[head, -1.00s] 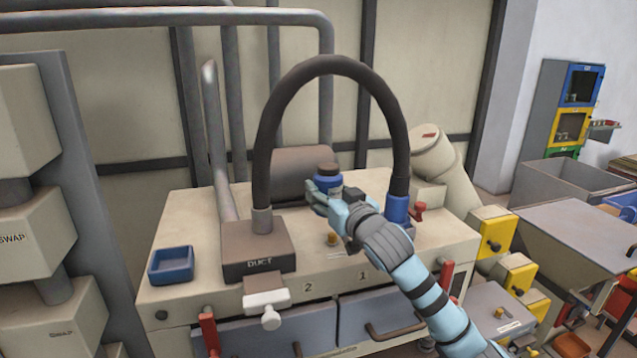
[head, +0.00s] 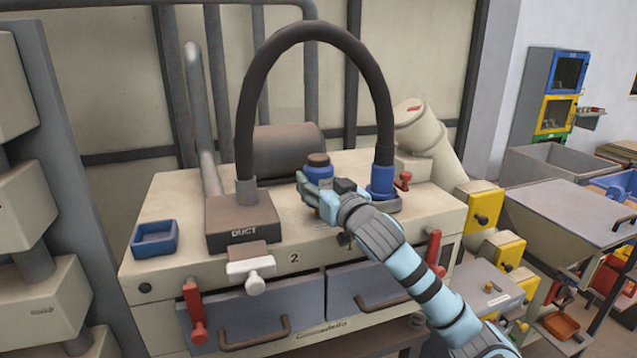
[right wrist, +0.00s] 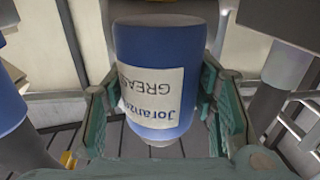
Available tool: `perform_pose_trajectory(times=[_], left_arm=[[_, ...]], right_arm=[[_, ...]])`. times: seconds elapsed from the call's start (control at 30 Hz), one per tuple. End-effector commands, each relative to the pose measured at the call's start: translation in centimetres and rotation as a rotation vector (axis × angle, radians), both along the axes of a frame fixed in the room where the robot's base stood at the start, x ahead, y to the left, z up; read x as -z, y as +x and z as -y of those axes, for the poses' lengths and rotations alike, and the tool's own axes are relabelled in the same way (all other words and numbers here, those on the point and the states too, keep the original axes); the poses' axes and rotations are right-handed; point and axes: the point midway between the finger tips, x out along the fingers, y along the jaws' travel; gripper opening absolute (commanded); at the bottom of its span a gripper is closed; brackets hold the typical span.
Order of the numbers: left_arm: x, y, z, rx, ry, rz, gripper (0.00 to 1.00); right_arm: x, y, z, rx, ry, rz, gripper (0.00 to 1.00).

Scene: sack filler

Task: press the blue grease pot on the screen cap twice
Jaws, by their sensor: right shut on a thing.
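The blue grease pot (head: 319,172), with a dark top, is held upright in my right gripper (head: 318,192) above the machine's beige top. In the right wrist view the pot (right wrist: 160,40) sits between the two fingers (right wrist: 162,105), its "GREASE" label facing the camera. A small brass-coloured piece (head: 322,221) shows just under the gripper, mostly hidden; I cannot tell if it is the screen cap or if the pot touches it. My left gripper is out of view.
A thick black hose (head: 318,32) arches over the pot from the DUCT box (head: 242,222) to a blue collar (head: 382,182). A blue tray (head: 154,240) sits at the left of the top. A dark cylinder (head: 288,150) lies behind.

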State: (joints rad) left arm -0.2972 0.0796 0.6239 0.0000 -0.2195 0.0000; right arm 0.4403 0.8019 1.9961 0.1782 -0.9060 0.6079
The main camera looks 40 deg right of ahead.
Motion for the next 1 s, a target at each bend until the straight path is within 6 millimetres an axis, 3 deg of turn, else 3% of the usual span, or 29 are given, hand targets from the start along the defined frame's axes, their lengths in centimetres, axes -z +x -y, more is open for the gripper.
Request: perform_pose_trajectory(times=[1.0], left_arm=[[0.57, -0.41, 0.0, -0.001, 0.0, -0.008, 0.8]], right_arm=[[0.53, -0.69, -0.17, -0.001, -0.001, 0.001, 0.12]])
